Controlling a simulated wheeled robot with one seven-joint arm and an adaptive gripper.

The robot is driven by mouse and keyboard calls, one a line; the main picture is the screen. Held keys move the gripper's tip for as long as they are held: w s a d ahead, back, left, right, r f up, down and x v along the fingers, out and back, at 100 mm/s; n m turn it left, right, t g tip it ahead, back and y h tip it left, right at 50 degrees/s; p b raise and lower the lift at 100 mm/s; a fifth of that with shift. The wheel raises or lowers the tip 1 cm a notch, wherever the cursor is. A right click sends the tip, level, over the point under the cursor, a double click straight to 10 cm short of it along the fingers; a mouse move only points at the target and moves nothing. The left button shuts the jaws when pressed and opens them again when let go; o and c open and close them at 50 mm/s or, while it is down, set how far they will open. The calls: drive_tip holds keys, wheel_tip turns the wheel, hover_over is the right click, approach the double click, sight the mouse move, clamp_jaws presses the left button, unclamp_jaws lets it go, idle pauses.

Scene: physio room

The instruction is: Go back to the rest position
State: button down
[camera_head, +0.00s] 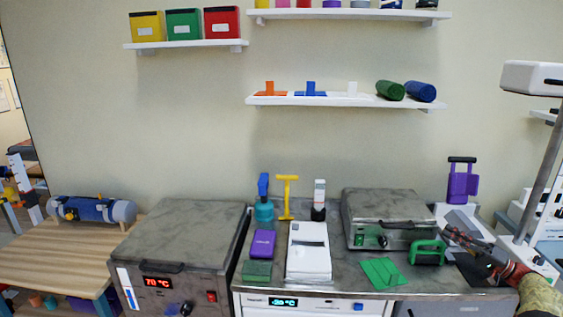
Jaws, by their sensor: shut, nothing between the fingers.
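My gripper (450,233) is at the lower right of the head view, at the end of my arm, which comes in from the bottom right corner. Its fingers point left and are shut and empty. It shows over the right part of the grey counter, just right of a green handled object (428,252). I cannot tell whether the two touch.
The counter carries a grey lidded unit (385,217), a white box device (309,251), a purple block (263,243) and a green sheet (383,272). A purple holder (462,183) stands behind my gripper. A grey-topped heater (180,240) is left. Wall shelves (345,101) hang above.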

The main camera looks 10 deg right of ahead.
drive_tip(key=w+a+r+g+h+p, duration=0.1)
drive_tip(key=a+r+g, duration=0.35)
drive_tip(key=a, duration=0.85)
drive_tip(key=w+a+r+g+h+p, duration=0.1)
drive_tip(key=a+r+g, duration=0.35)
drive_tip(key=a, duration=0.85)
drive_tip(key=s+a+r+n+g+h+p, duration=0.1)
drive_tip(key=s+a+r+h, duration=0.1)
drive_tip(key=s+a, duration=0.5)
drive_tip(key=s+a+r+g+h+p, duration=0.1)
drive_tip(key=s+a+r+h, duration=0.15)
drive_tip(key=s+a, duration=0.4)
drive_tip(key=s+a+f+n+h+p, duration=0.1)
drive_tip(key=s+a+h, duration=0.1)
drive_tip(key=s, duration=0.7)
drive_tip(key=s+a+f+n+t+h+p, duration=0.1)
drive_tip(key=s+a+h, duration=0.1)
drive_tip(key=s, duration=0.7)
drive_tip(key=s+a+f+n+h, duration=0.1)
drive_tip(key=s+h, duration=0.3)
drive_tip(key=s, duration=0.6)
drive_tip(key=shift+a+f+h+p, duration=0.4)
drive_tip(key=shift+a+f, duration=0.15)
drive_tip(key=shift+a, duration=0.2)
